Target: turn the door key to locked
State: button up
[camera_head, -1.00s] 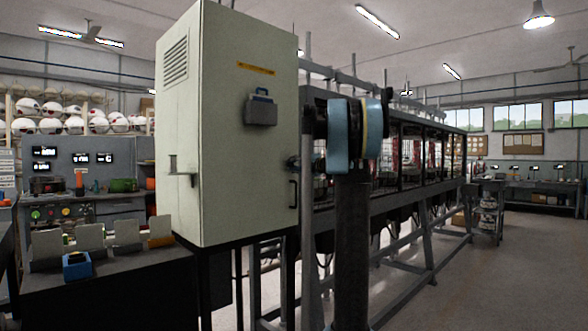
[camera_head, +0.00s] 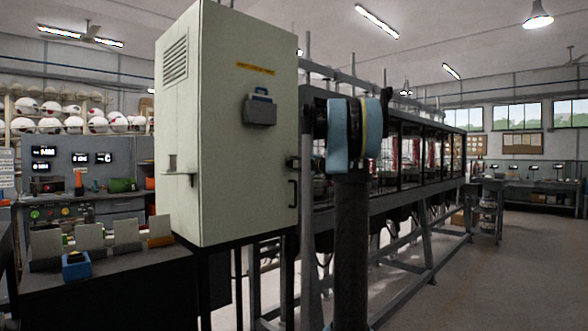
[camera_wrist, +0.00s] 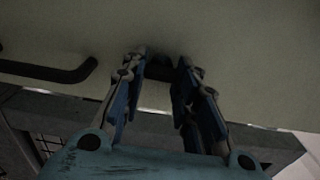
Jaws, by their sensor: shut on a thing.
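The pale green cabinet door (camera_head: 250,130) faces right in the head view, and its surface fills the top of the wrist view (camera_wrist: 225,35). The small dark door key (camera_wrist: 160,68) sits against the door in the wrist view. My gripper (camera_wrist: 162,62) is shut on the key, with one finger on each side of it. In the head view my gripper (camera_head: 294,162) is at the door's right edge, above the handle. The key is too small and covered there to read its angle.
A black door handle (camera_head: 293,194) is just below the key, and it shows at left in the wrist view (camera_wrist: 50,72). A grey box with a blue padlock-shaped part (camera_head: 261,107) is mounted higher on the door. A caged machine line (camera_head: 400,165) stands behind my arm.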

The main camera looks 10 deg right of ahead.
jog(key=shift+d+f, duration=0.1)
jog(key=shift+f, duration=0.05)
jog(key=o, duration=1)
jog(key=shift+c, duration=0.2)
jog(key=shift+o, duration=0.5)
jog(key=shift+s, duration=0.1)
jog(key=v, duration=1.1)
jog(key=shift+s+d, duration=0.25)
jog(key=shift+a, duration=0.1)
